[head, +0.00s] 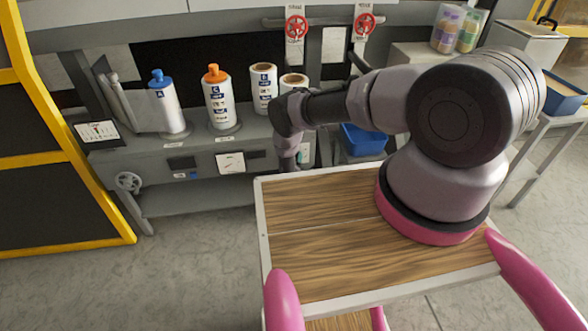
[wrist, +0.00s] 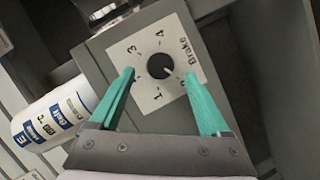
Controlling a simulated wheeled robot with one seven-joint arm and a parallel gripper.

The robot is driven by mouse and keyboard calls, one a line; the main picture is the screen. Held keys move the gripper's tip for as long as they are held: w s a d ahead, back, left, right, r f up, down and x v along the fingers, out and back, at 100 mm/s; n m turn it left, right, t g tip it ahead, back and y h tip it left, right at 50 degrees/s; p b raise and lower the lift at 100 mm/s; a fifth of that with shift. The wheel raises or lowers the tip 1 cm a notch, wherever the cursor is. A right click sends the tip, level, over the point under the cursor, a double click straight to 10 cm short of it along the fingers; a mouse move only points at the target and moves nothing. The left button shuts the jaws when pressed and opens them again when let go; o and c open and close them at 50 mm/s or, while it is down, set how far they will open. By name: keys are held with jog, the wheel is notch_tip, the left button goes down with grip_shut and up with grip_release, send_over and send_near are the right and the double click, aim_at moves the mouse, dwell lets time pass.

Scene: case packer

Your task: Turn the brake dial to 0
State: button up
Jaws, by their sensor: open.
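The brake dial (wrist: 160,66) is a round black knob on a white plate (wrist: 145,43) marked "Brake" with numbers around it. A small pale mark on the knob seems to point to the lower right in the wrist view, toward the right finger; its exact setting is hard to read. My gripper (wrist: 159,74) is open, its teal fingers to the left and right of the knob, with gaps showing on both sides. The right finger partly covers the plate near the lower right number. In the head view my arm hides the dial, and the gripper is mostly hidden.
A white labelled cylinder (wrist: 55,120) lies left of the dial's box in the wrist view. In the head view, a blue-capped bottle (head: 166,105), an orange-capped bottle (head: 217,100) and a white roll (head: 264,85) stand on the grey machine. Red handwheels (head: 296,27) are above.

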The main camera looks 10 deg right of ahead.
jog(key=v, duration=0.7)
jog(key=shift+s, duration=0.2)
